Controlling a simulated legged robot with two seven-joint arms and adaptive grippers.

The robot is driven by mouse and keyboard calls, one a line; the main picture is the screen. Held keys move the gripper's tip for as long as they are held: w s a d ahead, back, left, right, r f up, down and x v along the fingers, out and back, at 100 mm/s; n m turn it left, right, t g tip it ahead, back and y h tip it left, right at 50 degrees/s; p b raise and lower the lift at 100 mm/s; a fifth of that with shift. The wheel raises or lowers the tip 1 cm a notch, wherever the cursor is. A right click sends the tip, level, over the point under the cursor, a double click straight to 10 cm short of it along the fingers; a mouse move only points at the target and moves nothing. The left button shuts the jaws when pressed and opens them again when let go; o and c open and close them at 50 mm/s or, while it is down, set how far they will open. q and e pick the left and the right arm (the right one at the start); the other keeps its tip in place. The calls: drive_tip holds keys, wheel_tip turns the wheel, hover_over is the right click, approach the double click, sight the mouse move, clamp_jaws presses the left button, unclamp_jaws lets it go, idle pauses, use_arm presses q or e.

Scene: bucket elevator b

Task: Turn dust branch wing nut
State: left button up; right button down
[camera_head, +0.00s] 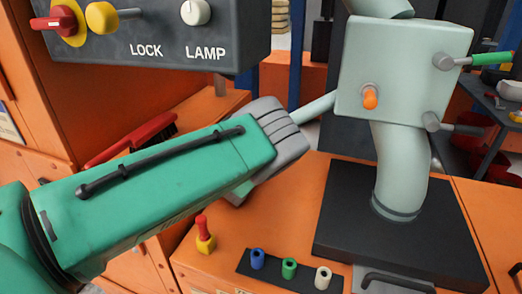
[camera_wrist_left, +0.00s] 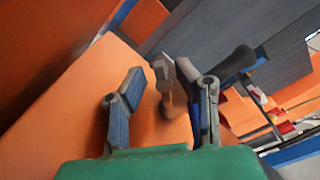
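A pale green duct box (camera_head: 400,60) stands at the right in the head view, with a curved pipe below it. An orange knob (camera_head: 370,97) sits on its front face. A thin pale branch (camera_head: 318,106) runs from its left side toward my left gripper. The grey body of my left gripper (camera_head: 280,130) covers that end, and no wing nut can be made out there. In the left wrist view my left gripper (camera_wrist_left: 162,75) has its fingers apart. A brownish-grey part (camera_wrist_left: 170,88), possibly the wing nut, shows between them; contact is unclear. My right gripper is not in view.
A dark panel (camera_head: 150,45) marked LOCK and LAMP hangs above my left arm. A lever with a green grip (camera_head: 490,58) sticks out right of the duct box. Blue, green and white sockets (camera_head: 289,267) and a red-topped knob (camera_head: 203,235) stand on the orange surface.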

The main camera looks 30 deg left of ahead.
use_arm(q)
drive_tip(key=shift+s, duration=0.1)
drive_tip(key=v, duration=0.7)
drive_tip(key=shift+s, duration=0.15)
drive_tip(key=s+d+p, duration=0.1)
drive_tip(key=p, duration=0.3)
drive_tip(key=shift+r+p, duration=0.15)
drive_tip(key=shift+p, duration=0.2)
drive_tip(key=x, duration=0.2)
drive_tip(key=b+x, duration=0.1)
drive_tip(key=f+b+x, duration=0.1)
drive_tip(key=x, duration=0.1)
drive_tip(key=shift+w, duration=0.3)
drive_tip(key=shift+w+a+r, duration=0.1)
drive_tip(key=shift+w, duration=0.3)
drive_tip(key=shift+w+a+r, duration=0.1)
drive_tip(key=shift+w+a, duration=0.05)
drive_tip(key=shift+w, duration=0.2)
